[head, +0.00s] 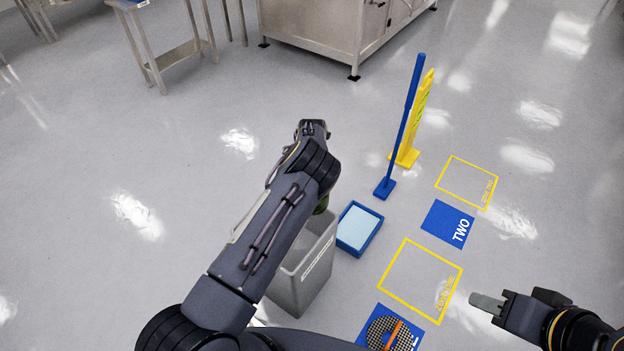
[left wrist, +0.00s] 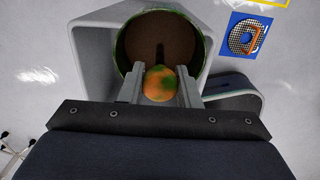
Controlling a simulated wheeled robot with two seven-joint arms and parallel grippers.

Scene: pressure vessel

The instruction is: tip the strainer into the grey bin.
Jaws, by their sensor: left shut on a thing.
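The grey bin (head: 303,270) stands on the floor below my left arm, and its pale wall also surrounds the middle of the left wrist view (left wrist: 88,55). My left gripper (left wrist: 160,88) is over the bin and shut on an orange and green rounded part (left wrist: 160,84). This seems to belong to the round, green-rimmed strainer (left wrist: 121,50), whose dark brown inside faces the wrist camera. In the head view my arm hides the gripper and most of the strainer; only a green bit (head: 322,205) shows. My right gripper (head: 487,303) hangs empty at the lower right; its finger gap cannot be made out.
A blue tray (head: 341,240) with a pale blue surface lies right of the bin. A blue mat (head: 375,311) holds a round mesh piece with an orange bar. A blue post (head: 407,125) and yellow sign (head: 423,110) stand behind. Floor left of the bin is clear.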

